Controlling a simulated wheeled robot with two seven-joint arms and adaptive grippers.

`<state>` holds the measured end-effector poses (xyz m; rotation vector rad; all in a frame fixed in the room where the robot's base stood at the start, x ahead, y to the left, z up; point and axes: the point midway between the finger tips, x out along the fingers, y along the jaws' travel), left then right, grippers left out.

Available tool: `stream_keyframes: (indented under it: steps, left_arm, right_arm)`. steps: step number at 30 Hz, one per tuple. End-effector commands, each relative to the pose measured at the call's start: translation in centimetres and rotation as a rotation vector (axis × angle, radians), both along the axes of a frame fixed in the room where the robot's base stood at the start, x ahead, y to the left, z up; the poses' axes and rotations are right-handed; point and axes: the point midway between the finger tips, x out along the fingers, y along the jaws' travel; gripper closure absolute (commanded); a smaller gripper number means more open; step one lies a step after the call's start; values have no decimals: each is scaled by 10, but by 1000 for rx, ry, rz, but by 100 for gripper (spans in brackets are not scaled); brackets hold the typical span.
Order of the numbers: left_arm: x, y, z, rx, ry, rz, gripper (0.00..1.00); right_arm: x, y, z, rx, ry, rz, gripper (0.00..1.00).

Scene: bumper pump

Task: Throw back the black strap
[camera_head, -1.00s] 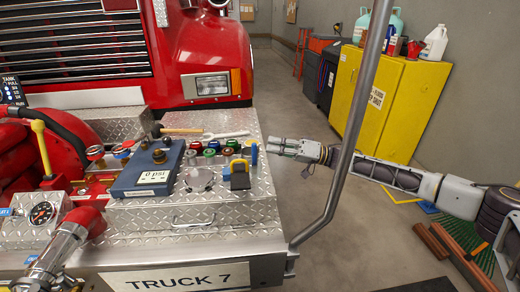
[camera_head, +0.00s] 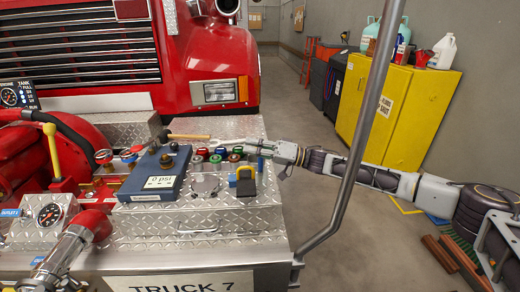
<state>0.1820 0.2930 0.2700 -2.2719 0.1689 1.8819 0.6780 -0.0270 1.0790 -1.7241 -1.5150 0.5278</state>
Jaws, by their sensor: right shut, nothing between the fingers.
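A small black piece (camera_head: 246,188), which looks like the black strap, lies at the front right edge of the diamond-plate bumper top (camera_head: 215,222). My right gripper (camera_head: 243,146) comes in from the right and is shut and empty. My left gripper is not in view.
A blue gauge box (camera_head: 155,176) sits left of the caps, with a wooden-handled tool (camera_head: 186,136) behind. A steel pole (camera_head: 365,130) stands in front of my right arm. A red and silver nozzle (camera_head: 75,240) is at the front left. A yellow cabinet (camera_head: 400,110) stands behind.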

Motion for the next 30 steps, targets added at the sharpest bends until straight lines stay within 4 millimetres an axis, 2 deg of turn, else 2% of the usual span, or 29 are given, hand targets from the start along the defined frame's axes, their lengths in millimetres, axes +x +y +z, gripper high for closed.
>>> stream_keyframes:
  steps: [15, 30]
  left_arm:
    - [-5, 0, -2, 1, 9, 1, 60]
    - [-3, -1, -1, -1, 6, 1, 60]
  right_arm:
    - [-28, -1, -24, -1, 1, 0, 100]
    - [-31, -1, -26, -1, 0, 1, 100]
